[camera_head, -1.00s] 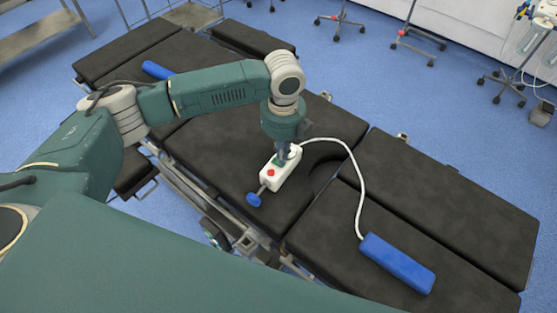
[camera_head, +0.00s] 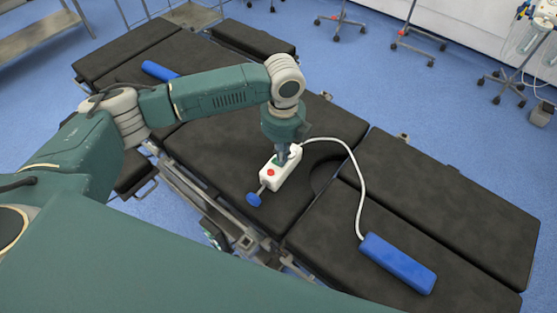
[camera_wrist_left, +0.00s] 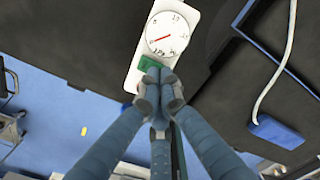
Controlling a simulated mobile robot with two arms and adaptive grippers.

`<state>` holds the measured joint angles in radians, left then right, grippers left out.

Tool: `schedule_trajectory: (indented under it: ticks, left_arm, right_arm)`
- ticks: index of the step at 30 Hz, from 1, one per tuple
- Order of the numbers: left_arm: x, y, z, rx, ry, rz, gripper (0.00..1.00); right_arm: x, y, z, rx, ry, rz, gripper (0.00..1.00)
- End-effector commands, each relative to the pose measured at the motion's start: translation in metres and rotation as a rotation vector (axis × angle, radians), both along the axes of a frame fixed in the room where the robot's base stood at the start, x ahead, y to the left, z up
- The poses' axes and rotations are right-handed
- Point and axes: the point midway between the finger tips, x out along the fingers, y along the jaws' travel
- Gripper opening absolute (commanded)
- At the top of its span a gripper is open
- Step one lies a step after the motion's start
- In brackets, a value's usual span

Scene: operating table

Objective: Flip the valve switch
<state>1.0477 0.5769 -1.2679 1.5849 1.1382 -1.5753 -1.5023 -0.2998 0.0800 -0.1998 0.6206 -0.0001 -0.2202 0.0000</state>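The valve unit is a white box (camera_head: 284,180) on the black operating table (camera_head: 200,150). It has a red button (camera_head: 270,172), a blue knob (camera_head: 254,199) on a short stem, and a green switch (camera_head: 277,160) beside my fingers. In the left wrist view the white box (camera_wrist_left: 140,60) shows a round gauge (camera_wrist_left: 166,33) and the green switch (camera_wrist_left: 151,64). My left gripper (camera_head: 283,160) points down over the box. In the wrist view its fingertips (camera_wrist_left: 159,88) are drawn together just at the green switch; contact cannot be told. My right gripper is not in view.
A white hose (camera_head: 358,180) runs from the box to a blue block (camera_head: 398,262) on the table's right part. Another blue piece (camera_head: 158,70) lies at the far left. Wheeled stands (camera_head: 420,40) are on the blue floor behind. The table around the box is mostly clear.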

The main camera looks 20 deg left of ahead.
Motion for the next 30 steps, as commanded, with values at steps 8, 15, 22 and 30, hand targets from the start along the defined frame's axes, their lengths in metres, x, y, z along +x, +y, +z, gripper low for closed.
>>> schedule_trajectory:
  ticks: [8, 15, 22, 30]
  left_arm:
    - [0.0, 0.0, -0.005, 0.0, 0.0, 0.0, 0.0]
    - [0.0, 0.0, -0.009, -0.001, 0.001, 0.0, 0.0]
    - [0.0, 0.0, -0.012, -0.001, 0.001, 0.0, 0.0]
    - [-0.001, 0.0, -0.01, 0.0, 0.003, -0.001, 0.0]
  right_arm:
    - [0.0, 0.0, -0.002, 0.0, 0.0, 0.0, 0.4]
    - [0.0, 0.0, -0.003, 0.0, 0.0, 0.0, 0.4]
    - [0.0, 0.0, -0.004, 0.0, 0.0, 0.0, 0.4]
    - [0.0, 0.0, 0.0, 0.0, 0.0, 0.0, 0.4]
